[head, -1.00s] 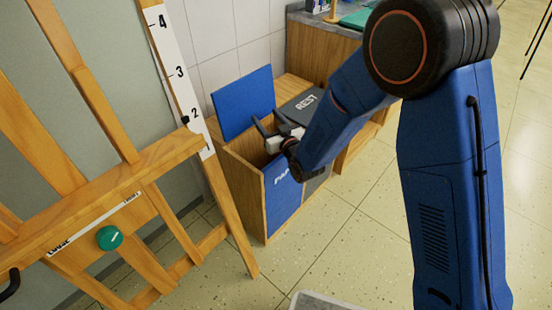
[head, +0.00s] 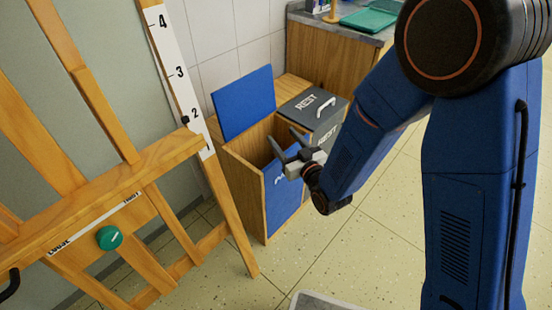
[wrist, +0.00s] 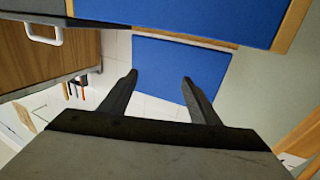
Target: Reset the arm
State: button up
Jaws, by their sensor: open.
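My gripper (head: 286,148) is open and empty in the head view, in front of and just above the open wooden bin with the blue front (head: 282,205). In the wrist view my gripper (wrist: 158,78) shows its two dark fingers spread apart with nothing between them. The bin's blue lid (head: 243,103) stands raised in the head view. A blue panel (wrist: 185,75) lies beyond the fingers in the wrist view. The inside of the bin is mostly hidden.
A grey-lidded bin marked REST (head: 316,103) stands beside the open bin, its lid shut. A wooden easel (head: 150,160) with a number scale and green knob (head: 109,238) fills the left. A counter (head: 335,25) with a green tray (head: 370,18) is behind. Floor (head: 370,250) is clear.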

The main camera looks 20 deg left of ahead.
dwell(0.4)
jog(key=shift+w+d+r, duration=0.15)
jog(key=shift+w+d, duration=0.1)
jog(key=shift+d, duration=0.05)
jog(key=w+d+r+m+h, duration=0.1)
jog(key=w+d+r+h, duration=0.15)
jog(key=d, duration=0.35)
jog(key=w+d+r+m+h, duration=0.1)
jog(key=w+d+r+h, duration=0.15)
jog(key=d, duration=0.35)
jog(key=s+d+r+m+g+h, duration=0.1)
jog(key=d+r+h, duration=0.1)
jog(key=d, duration=0.6)
jog(key=s+d+r+m+g+h, duration=0.1)
jog(key=d+r+m+h, duration=0.15)
jog(key=d, duration=0.55)
jog(key=s+d+r+m+g+h, duration=0.2)
jog(key=s+d, duration=0.8)
jog(key=s, duration=0.4)
jog(key=s+d+r+m+g+h, duration=0.2)
jog(key=s+d+g, duration=0.1)
jog(key=s+d, duration=0.7)
jog(key=s, duration=0.3)
jog(key=shift+s+d, duration=0.3)
jog(key=shift+s, duration=0.1)
